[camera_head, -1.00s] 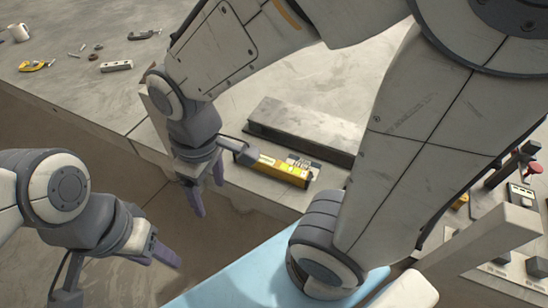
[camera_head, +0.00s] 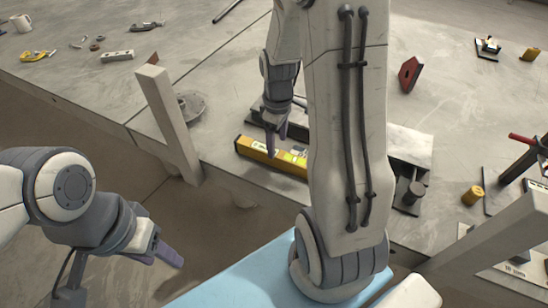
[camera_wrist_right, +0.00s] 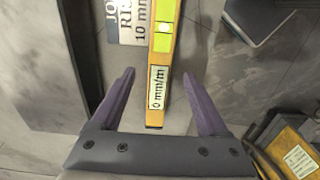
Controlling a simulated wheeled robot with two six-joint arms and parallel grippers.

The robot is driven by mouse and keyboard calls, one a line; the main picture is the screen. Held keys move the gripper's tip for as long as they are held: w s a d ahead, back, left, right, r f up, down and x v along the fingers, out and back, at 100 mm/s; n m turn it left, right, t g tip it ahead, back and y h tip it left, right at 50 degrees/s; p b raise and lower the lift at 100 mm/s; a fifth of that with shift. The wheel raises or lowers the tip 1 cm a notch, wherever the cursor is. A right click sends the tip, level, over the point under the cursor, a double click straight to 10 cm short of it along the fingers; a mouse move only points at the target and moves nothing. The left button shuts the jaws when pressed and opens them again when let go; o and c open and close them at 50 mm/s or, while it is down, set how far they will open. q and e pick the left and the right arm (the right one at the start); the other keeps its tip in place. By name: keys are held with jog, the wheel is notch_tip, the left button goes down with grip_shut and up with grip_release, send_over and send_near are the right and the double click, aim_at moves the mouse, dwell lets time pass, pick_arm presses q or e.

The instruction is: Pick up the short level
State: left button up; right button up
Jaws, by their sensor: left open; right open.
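A yellow level (camera_wrist_right: 157,88) with a green vial and a white "0 mm/m" label shows in the right wrist view, its near end between my right fingers. My right gripper (camera_head: 276,146) is open, with fingers apart on both sides of the level and no grip visible. In the head view it hangs fingers down over a yellow bar (camera_head: 270,158) by the table's front edge; I cannot tell if this is the same level. My left gripper (camera_head: 176,258) is open and empty at lower left, away from the table.
A grey card with "10 mm" (camera_wrist_right: 126,20) lies beside the level. Another yellow piece with a white label (camera_wrist_right: 298,155) is at the wrist view's lower right. A pale post (camera_head: 168,125) stands left at the table edge. My right arm hides part of the table.

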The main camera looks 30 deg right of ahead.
jog(key=f, duration=0.5)
jog(key=shift+w+a+f, duration=0.15)
jog(key=shift+w+a, duration=0.05)
jog(key=shift+w, duration=0.15)
grip_shut()
